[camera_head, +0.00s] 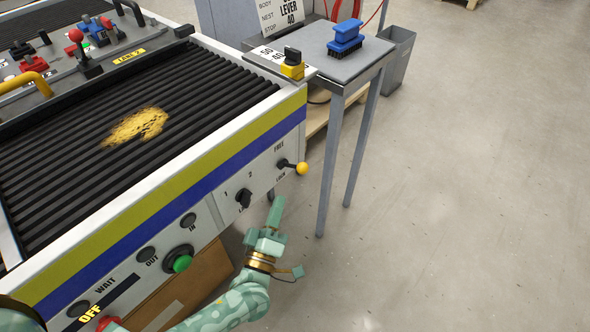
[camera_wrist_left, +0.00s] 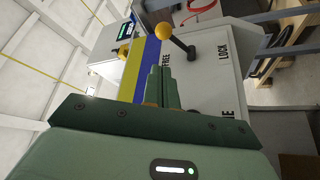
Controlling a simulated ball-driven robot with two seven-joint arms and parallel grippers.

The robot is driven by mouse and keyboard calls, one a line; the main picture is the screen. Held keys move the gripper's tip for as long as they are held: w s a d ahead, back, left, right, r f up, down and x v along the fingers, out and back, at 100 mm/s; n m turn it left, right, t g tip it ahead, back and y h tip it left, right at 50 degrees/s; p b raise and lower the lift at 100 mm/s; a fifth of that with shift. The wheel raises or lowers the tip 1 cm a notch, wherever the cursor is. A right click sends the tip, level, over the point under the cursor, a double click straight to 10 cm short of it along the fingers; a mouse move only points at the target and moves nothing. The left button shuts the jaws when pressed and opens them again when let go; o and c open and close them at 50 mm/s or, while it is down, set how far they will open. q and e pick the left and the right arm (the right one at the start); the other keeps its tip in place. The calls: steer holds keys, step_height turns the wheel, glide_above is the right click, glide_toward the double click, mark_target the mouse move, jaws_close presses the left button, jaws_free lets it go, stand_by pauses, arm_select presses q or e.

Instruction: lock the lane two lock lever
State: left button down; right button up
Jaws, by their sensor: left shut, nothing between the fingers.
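The lock lever, a dark rod with a yellow ball knob (camera_head: 302,168), sticks out of the front panel near its right end, between the FREE and LOCK labels. In the left wrist view its knob (camera_wrist_left: 164,31) lies toward the FREE side of its pivot, with LOCK on the other side. Whether it is fully set at FREE I cannot tell. My left gripper (camera_head: 276,209) is shut and empty, below the lever and apart from it. Its closed fingers (camera_wrist_left: 159,78) point toward the lever in the left wrist view. My right gripper is not in view.
A black selector knob (camera_head: 244,198) marked 1 and 2 sits left of the lever. A green button (camera_head: 182,263) is farther left. The ribbed conveyor (camera_head: 200,85) lies above the panel. A grey side table (camera_head: 345,65) with a blue brush (camera_head: 345,38) stands behind right. Right floor is clear.

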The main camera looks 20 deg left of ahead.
mark_target(293, 166)
arm_select(q)
steer(key=b+x, duration=0.2)
steer(key=x, duration=0.8)
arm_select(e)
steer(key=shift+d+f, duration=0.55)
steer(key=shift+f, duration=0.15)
arm_select(q)
steer(key=shift+f, duration=0.2)
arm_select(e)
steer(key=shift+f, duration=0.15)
